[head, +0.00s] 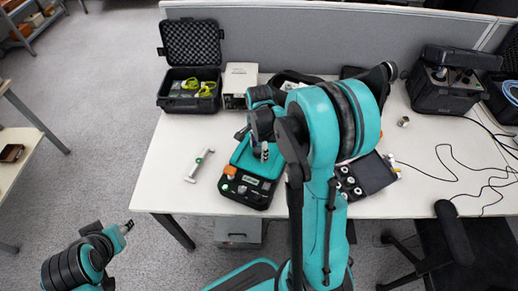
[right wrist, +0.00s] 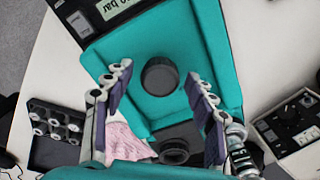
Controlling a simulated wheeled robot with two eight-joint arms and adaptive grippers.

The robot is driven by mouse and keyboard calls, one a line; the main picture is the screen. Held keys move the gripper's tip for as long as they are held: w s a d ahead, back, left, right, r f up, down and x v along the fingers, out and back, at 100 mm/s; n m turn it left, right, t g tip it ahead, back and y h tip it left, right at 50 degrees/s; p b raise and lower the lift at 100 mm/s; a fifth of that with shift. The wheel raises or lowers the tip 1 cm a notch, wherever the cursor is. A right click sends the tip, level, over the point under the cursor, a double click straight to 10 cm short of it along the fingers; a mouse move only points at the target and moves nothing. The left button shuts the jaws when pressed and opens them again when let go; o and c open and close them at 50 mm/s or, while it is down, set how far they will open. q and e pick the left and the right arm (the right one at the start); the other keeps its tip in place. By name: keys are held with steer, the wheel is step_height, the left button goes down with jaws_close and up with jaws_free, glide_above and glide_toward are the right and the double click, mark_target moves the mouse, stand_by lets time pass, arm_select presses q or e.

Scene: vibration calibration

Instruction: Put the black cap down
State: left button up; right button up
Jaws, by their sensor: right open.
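The round black cap (right wrist: 160,76) sits on the teal surface of the calibrator (right wrist: 205,30) in the right wrist view. My right gripper (right wrist: 161,84) is open, its two fingers on either side of the cap with gaps between; no finger touches it. A black round port (right wrist: 173,150) lies below the cap in that view. In the head view the teal and black calibrator (head: 247,190) is on the table, and my right gripper (head: 264,152) is over it; the cap cannot be made out there. My left gripper (head: 127,227) is at lower left, off the table, its jaws too small to judge.
On the white table (head: 180,155) a silver bar-shaped part (head: 199,165) lies left of the calibrator. An open black case (head: 190,103) and a beige box (head: 238,80) stand behind. A black tray of fittings (head: 372,175) is to the right. Loose cables lie farther right.

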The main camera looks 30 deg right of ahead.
mark_target(259, 150)
step_height(259, 150, up, 12)
steer(key=p, duration=0.5)
steer(key=s+a+r+n+t, duration=0.3)
steer(key=s+a+n, duration=0.2)
steer(key=n, duration=0.4)
steer(key=s+a+r+n+t, duration=0.3)
steer(key=s+a+n, duration=0.3)
steer(key=n, duration=0.3)
steer(key=shift+s+a+r+t, duration=0.15)
steer(key=shift+s+r+t, duration=0.05)
steer(key=shift+s+t, duration=0.45)
